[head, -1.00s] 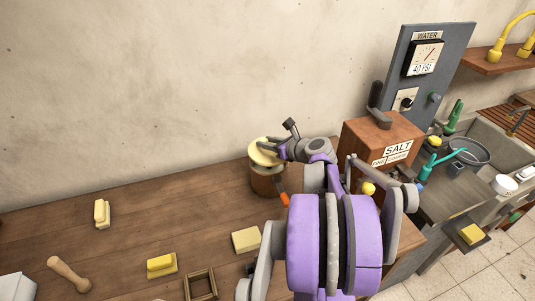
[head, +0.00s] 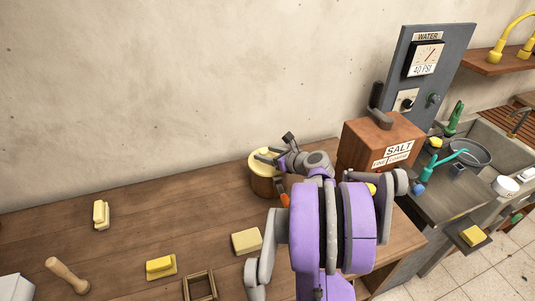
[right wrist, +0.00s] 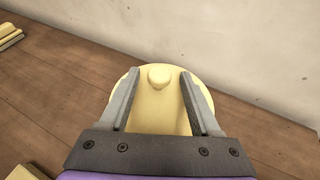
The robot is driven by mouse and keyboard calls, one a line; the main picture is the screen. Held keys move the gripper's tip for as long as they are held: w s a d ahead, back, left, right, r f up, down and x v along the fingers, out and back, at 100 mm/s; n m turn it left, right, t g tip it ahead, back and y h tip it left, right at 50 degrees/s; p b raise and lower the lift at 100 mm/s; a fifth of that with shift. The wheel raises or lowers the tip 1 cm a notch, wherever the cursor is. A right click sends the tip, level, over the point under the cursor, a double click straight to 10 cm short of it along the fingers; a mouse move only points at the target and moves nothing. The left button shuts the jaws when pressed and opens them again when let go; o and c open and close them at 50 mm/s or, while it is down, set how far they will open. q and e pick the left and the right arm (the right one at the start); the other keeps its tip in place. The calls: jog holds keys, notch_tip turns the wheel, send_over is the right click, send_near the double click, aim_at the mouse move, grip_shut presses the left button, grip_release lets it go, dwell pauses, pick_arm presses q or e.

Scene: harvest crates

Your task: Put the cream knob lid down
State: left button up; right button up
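The cream knob lid (head: 259,163) is a round, pale yellow disc on top of a brown round pot (head: 262,184) near the wall. It appears to sit level on the pot's rim. In the right wrist view the lid (right wrist: 158,112) fills the middle, with its knob (right wrist: 158,76) upright. My right gripper (head: 268,157) is over the lid. Its fingers are apart, one on each side of the knob, with a clear gap on both sides. The pot is hidden under the lid in the wrist view. My left gripper is out of view.
A wooden salt box (head: 382,142) stands right of the pot. Butter blocks (head: 246,241), a wooden pestle-like tool (head: 67,275) and a small wooden frame (head: 200,286) lie on the counter (head: 150,215). The wall is close behind the pot.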

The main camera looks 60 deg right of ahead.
jog(key=shift+r, duration=0.2)
jog(key=v, duration=1.2)
